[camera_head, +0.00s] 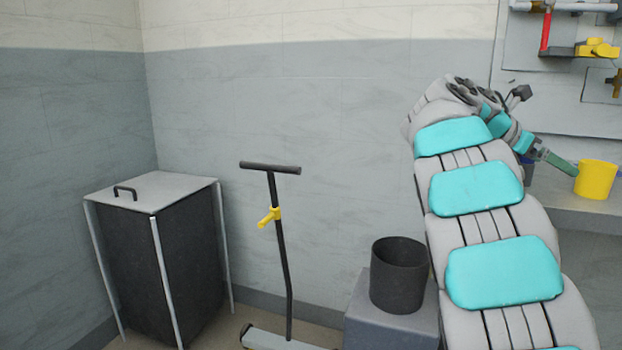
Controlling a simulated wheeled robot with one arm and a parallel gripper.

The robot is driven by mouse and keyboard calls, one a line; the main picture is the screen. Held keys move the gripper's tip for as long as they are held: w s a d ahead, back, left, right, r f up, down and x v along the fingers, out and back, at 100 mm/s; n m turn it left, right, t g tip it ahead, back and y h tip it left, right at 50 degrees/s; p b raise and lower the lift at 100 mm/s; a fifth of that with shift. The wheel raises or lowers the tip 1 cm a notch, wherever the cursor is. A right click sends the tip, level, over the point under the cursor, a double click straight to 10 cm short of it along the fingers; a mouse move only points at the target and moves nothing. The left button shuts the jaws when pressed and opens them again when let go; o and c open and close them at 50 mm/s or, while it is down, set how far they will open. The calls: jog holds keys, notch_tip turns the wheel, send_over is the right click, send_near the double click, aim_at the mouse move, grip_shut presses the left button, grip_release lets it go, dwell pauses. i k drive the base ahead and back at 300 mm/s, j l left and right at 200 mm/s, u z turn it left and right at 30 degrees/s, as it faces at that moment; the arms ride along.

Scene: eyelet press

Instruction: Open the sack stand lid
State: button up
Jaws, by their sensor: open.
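The sack stand (176,268) stands at the far left in the corner, a dark sack body between thin light legs. Its flat grey lid (172,192) lies shut on top. A small dark handle (125,191) rises from the lid near its left side. My gripper (560,163) is at the upper right on the end of my grey and teal arm, far from the lid. It is open, and its greenish tip points to the lower right, beside a yellow cup. No object can be made out between its fingers.
A dark T-handled post (281,250) with a yellow clamp (268,217) stands between the sack stand and my arm. A dark bucket (398,280) sits on a grey block (365,318). The yellow cup (596,180) stands on a ledge at right, below a tool board (540,85).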

aim_at(150, 192)
jog(key=i+u, duration=0.1)
jog(key=u, duration=1.1)
